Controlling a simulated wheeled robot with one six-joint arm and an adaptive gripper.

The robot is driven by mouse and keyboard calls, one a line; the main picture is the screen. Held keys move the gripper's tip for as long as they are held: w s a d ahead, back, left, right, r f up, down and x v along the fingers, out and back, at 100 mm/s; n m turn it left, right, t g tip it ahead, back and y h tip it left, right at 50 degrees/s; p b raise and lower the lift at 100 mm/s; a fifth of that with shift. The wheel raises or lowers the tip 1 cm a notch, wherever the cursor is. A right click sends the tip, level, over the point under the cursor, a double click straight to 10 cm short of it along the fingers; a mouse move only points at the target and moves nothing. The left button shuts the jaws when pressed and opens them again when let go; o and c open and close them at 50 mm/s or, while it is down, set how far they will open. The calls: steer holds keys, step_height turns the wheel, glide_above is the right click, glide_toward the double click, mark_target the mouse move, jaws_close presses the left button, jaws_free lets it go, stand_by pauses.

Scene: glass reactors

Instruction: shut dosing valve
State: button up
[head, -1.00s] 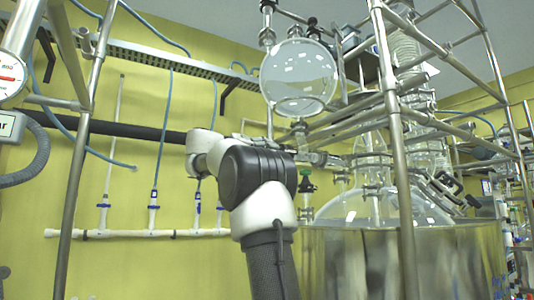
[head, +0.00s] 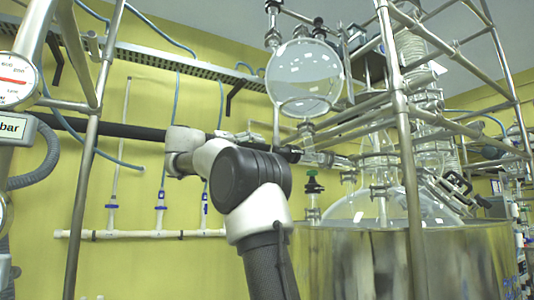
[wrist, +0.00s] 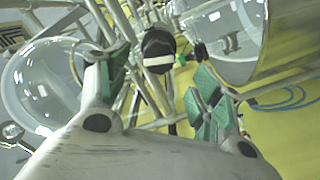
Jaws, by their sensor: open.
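A black knob with a white band (wrist: 158,62) shows in the wrist view, between and beyond the fingertips; I cannot tell for sure that it is the dosing valve. My gripper (wrist: 156,82) is open, with green pads on both fingers and nothing held. A gap seems to lie between the fingers and the knob. In the head view a green-topped valve (head: 313,186) stands beside the large vessel, under the round glass flask (head: 304,78). My arm runs in front of the wall, and its end near the glass fittings is hard to make out.
A large shiny vessel (head: 370,262) with a glass dome stands at the right. A metal pole (head: 406,160) and crossing frame tubes stand before it. A gauge (head: 14,80) is at the left edge. White wall piping (head: 140,234) runs along the yellow wall.

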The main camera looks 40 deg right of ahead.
steer(key=v, duration=0.4)
stand_by(0.5)
